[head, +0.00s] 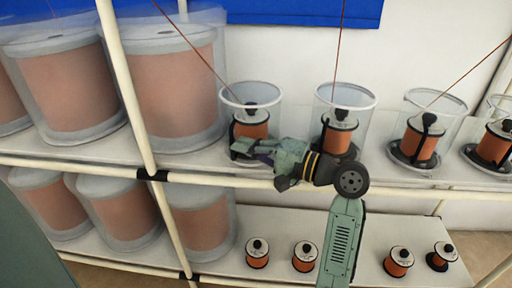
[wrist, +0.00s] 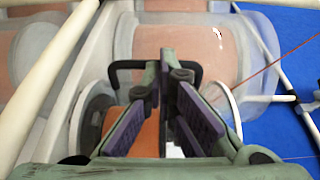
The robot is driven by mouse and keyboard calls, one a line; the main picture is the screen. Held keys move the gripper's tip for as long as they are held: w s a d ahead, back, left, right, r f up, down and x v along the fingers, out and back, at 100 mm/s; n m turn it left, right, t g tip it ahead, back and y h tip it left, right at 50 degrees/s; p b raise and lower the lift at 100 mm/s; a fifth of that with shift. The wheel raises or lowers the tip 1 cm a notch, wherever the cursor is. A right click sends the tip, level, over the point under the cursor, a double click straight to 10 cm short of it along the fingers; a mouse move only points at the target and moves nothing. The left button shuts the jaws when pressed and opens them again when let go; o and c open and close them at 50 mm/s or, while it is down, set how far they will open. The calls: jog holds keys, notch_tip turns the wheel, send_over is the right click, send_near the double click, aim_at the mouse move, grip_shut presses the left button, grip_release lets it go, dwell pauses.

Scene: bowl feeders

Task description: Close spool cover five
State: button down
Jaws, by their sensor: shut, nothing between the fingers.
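Several orange wire spools stand in clear round covers with white rims on the upper shelf. None shows a number, so I cannot tell which is cover five. My gripper (head: 242,147) is at the lower front of the leftmost small spool (head: 252,124) and its clear cover (head: 236,97). In the wrist view my gripper (wrist: 166,56) has its fingertips close together, with nothing seen between them. A black handle-like bar (wrist: 122,66) shows behind the fingertips; contact cannot be told. An orange spool (wrist: 133,137) lies behind the fingers, partly hidden.
Large covered spools (head: 172,85) fill the left of the upper shelf. A pale front rail (head: 218,178) and upright post (head: 128,85) run close to my arm. Small uncovered spools (head: 304,254) stand on the lower shelf (head: 345,268). Thin wires rise from the upper spools.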

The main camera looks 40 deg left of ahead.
aim_at(235, 156)
jog(key=shift+a, duration=0.1)
jog(key=a+t+p, duration=0.1)
jog(key=a+m+t+p, duration=0.1)
jog(key=a, duration=0.1)
jog(key=shift+w+a+r, duration=0.15)
jog(key=shift+a, duration=0.35)
jog(key=shift+d+f, duration=0.15)
jog(key=shift+f, duration=0.05)
